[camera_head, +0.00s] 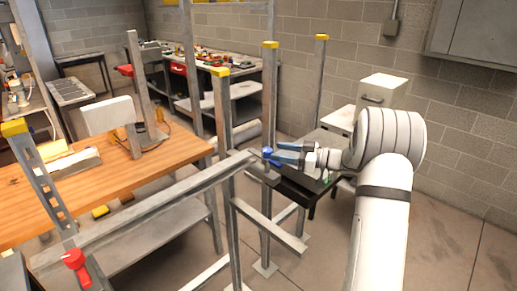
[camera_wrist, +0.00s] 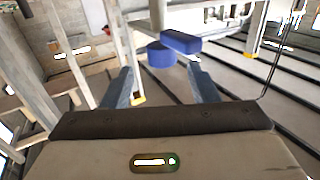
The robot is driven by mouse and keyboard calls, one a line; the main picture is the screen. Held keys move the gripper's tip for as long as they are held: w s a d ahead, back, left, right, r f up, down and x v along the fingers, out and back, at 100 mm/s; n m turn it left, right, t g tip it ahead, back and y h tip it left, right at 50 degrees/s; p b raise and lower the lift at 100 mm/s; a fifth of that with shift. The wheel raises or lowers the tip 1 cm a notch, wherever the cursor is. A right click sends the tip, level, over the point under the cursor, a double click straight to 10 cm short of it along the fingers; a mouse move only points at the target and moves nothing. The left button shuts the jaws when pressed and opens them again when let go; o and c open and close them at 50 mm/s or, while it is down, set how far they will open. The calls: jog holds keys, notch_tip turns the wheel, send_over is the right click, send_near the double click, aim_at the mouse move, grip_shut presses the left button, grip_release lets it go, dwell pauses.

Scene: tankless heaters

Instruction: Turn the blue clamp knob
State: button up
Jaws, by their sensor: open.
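The blue clamp knob (camera_head: 267,154) is on the metal frame near the end of a horizontal rail, in the middle of the head view. In the wrist view the blue knob (camera_wrist: 161,56) shows as a round part with a bar-shaped blue part beside it at upper right. My gripper (camera_head: 281,152) is just to the right of the knob in the head view, its blue-grey fingers pointing at it. In the wrist view my gripper (camera_wrist: 160,84) is open, with the knob ahead of and between its fingertips. Nothing is between the fingers, and I see no contact.
Metal posts (camera_head: 228,150) with yellow caps stand around the knob. A red knob (camera_head: 74,259) is on the frame at lower left. A wooden workbench (camera_head: 150,178) stands at left. A dark low table (camera_head: 300,190) is below my gripper. Open floor lies at lower right.

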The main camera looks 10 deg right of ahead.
aim_at(261, 157)
jog(key=p+x, duration=0.1)
jog(key=x, duration=0.6)
jog(key=shift+s, duration=0.15)
jog(key=c, duration=1)
jog(key=shift+r+n+g+y+p, duration=0.15)
jog(key=shift+n+g+y+p, duration=0.35)
jog(key=shift+n+g, duration=0.55)
jog(key=shift+s+a+n+g+y, duration=0.2)
jog(key=shift+n+g, duration=0.5)
jog(key=shift+g, duration=0.55)
jog(key=shift+s+d+n+g+y, duration=0.15)
jog(key=shift+n+g+y, duration=0.15)
jog(key=shift+n+g, duration=0.65)
jog(key=shift+m+g, duration=0.25)
jog(key=shift+m, duration=0.05)
jog(key=o, duration=1)
